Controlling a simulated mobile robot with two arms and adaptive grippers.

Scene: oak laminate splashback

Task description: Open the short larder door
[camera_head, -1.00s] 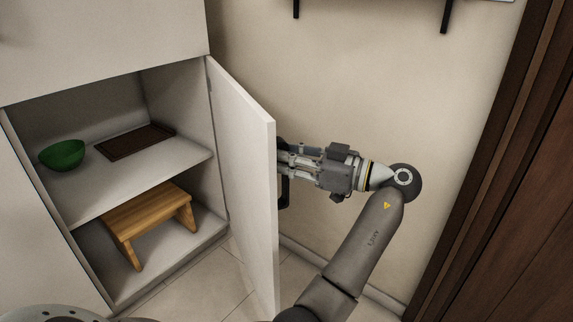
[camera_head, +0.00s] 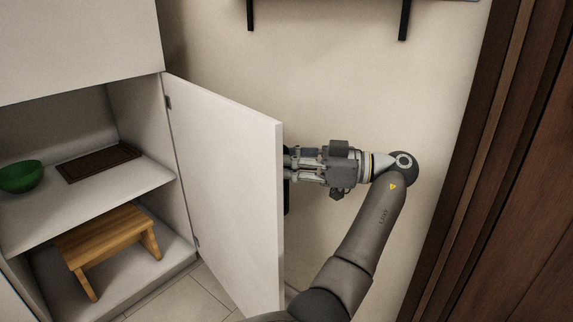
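The short larder door (camera_head: 225,180) is white and stands wide open, hinged on the right side of the larder, with its inner face toward me. My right gripper (camera_head: 289,165) is at the door's outer side, close to its free edge. A dark handle (camera_head: 287,196) shows only as a sliver behind that edge. The fingertips are hidden behind the door, so I cannot tell whether they are closed on the handle. My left gripper is not in view.
Inside the larder, a green bowl (camera_head: 20,177) and a dark slatted mat (camera_head: 98,161) lie on the shelf (camera_head: 110,203). A wooden step stool (camera_head: 108,235) stands below. The beige wall (camera_head: 380,100) is behind my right arm, and a brown wooden door (camera_head: 510,190) is at right.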

